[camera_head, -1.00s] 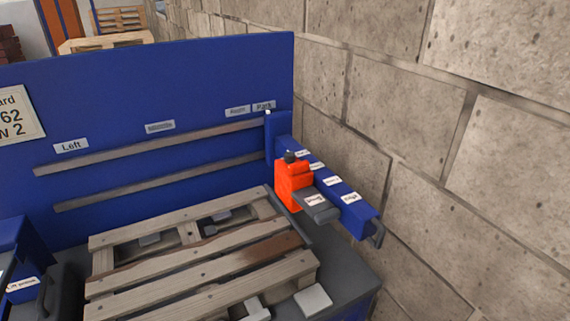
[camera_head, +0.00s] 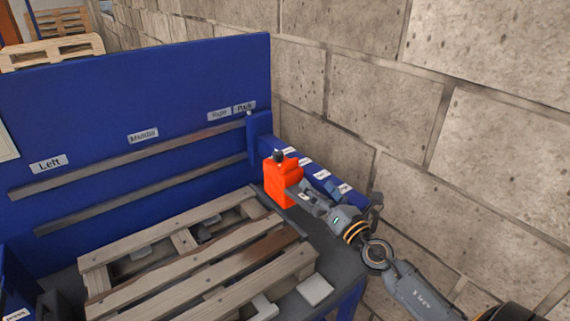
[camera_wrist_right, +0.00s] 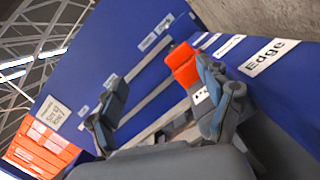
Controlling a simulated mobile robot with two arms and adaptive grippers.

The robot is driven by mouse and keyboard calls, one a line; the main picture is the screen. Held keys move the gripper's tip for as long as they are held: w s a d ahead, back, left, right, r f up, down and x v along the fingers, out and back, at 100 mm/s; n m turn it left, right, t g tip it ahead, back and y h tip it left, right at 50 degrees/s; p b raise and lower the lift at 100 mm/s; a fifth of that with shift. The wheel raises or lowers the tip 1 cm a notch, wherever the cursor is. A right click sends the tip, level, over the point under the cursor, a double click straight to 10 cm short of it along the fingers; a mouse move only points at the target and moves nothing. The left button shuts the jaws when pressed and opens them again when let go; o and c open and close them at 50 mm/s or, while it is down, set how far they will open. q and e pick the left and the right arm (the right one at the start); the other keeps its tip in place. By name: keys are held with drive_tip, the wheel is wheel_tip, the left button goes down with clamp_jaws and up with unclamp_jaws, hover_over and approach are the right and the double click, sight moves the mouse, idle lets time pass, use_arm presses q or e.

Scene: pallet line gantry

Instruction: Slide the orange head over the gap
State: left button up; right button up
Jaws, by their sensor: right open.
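The orange head (camera_head: 279,182) sits near the right end of the blue back panel, beside the blue beam (camera_head: 310,170), near the Park label (camera_head: 244,107). It also shows in the right wrist view (camera_wrist_right: 182,66). A wooden pallet (camera_head: 205,272) lies below and to the left, with a wide gap behind its front boards. My right gripper (camera_head: 311,201) is just to the right of the head, over the spot of its grey handle, which is mostly hidden. In the wrist view its fingers (camera_wrist_right: 158,95) are apart. Whether it touches the handle is unclear. My left gripper is out of view.
Two rails (camera_head: 140,160) run along the blue panel (camera_head: 100,100) under labels Left, Middle, Right and Park. A stone block wall (camera_head: 450,130) stands close on the right. Grey blocks (camera_head: 315,289) lie at the pallet's front right. The space above the pallet is clear.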

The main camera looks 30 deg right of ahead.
sight(292, 165)
drive_tip(key=n, duration=0.2)
drive_tip(key=w+d+f+n+g+y, duration=0.1)
drive_tip(key=d+n+y, duration=0.1)
drive_tip(key=n, duration=0.1)
drive_tip(key=shift+w+d+f+n, duration=0.15)
drive_tip(key=shift+w+f+n, duration=0.1)
drive_tip(key=shift+w+n, duration=0.05)
drive_tip(key=shift+w+d+f+n+g, duration=0.1)
drive_tip(key=shift+d+f+n+g, duration=0.15)
drive_tip(key=shift+n+g, duration=0.2)
drive_tip(key=shift+w+n, duration=0.15)
drive_tip(key=shift+n, duration=0.1)
drive_tip(key=shift+w+a, duration=0.2)
drive_tip(key=shift+w, duration=0.05)
drive_tip(key=w, duration=0.8)
drive_tip(key=w+a, duration=0.1)
drive_tip(key=w, duration=0.4)
drive_tip(key=shift+w+f, duration=0.1)
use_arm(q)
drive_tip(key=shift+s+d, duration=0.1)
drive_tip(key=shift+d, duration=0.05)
